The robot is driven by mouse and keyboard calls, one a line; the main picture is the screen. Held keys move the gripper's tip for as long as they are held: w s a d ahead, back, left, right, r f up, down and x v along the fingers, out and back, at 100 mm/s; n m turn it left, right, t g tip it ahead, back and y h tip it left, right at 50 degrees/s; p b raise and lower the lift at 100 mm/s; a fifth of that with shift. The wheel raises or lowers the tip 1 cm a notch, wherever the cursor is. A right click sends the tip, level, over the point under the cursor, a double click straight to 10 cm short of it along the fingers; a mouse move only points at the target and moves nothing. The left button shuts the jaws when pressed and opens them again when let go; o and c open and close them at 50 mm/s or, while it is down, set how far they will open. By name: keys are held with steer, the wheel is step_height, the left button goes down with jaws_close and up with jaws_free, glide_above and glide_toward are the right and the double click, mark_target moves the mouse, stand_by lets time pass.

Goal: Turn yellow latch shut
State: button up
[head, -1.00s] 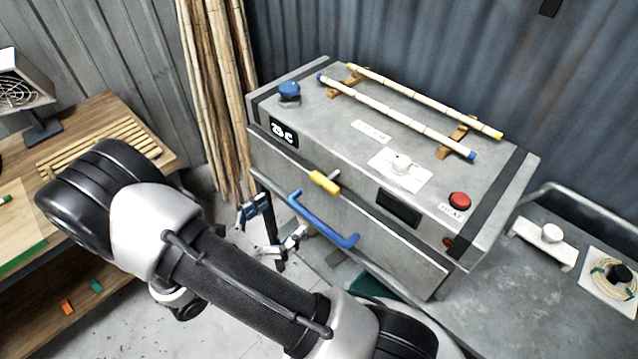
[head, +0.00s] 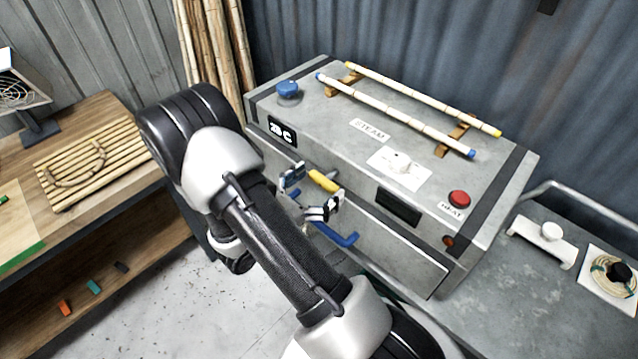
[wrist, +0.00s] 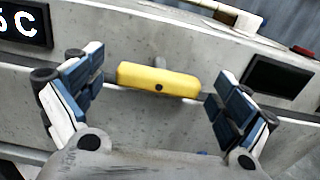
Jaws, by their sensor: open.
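The yellow latch (head: 323,181) is a short bar on the front face of the grey steam box (head: 420,250), near the seam under the lid. In the wrist view the latch (wrist: 158,80) lies nearly level, with a dark pivot dot at its middle. My gripper (head: 308,194) is in front of the box at the latch. In the wrist view my gripper (wrist: 158,102) is open, one blue-padded finger to each side of the latch, with a gap to each of its ends. The blue handle (head: 336,236) below is partly hidden by my gripper.
On the lid are a blue knob (head: 288,89), a red button (head: 459,198) and two bamboo poles (head: 400,113) on wooden rests. A workbench (head: 110,115) with a slatted board stands at left. A side table (head: 500,300) is at right.

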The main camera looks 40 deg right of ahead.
steer(key=shift+c, duration=0.4)
steer(key=c, duration=1)
steer(key=shift+n+p, duration=0.35)
steer(key=shift+n, duration=0.15)
steer(key=n+p, duration=0.1)
steer(key=n, duration=0.1)
steer(key=shift+w+n+p, duration=0.1)
steer(key=shift+n+p, duration=0.3)
steer(key=n+p, duration=0.2)
steer(key=n, duration=0.3)
steer(key=shift+w+n+p, duration=0.1)
steer(key=shift+n+p, duration=0.2)
steer(key=n+p, duration=0.1)
steer(key=n, duration=0.3)
steer(key=shift+f+p, duration=0.15)
steer(key=shift+p, duration=0.15)
steer(key=shift+w+f+n+p, duration=0.15)
steer(key=shift+n+p, duration=0.35)
steer(key=shift+n, duration=2)
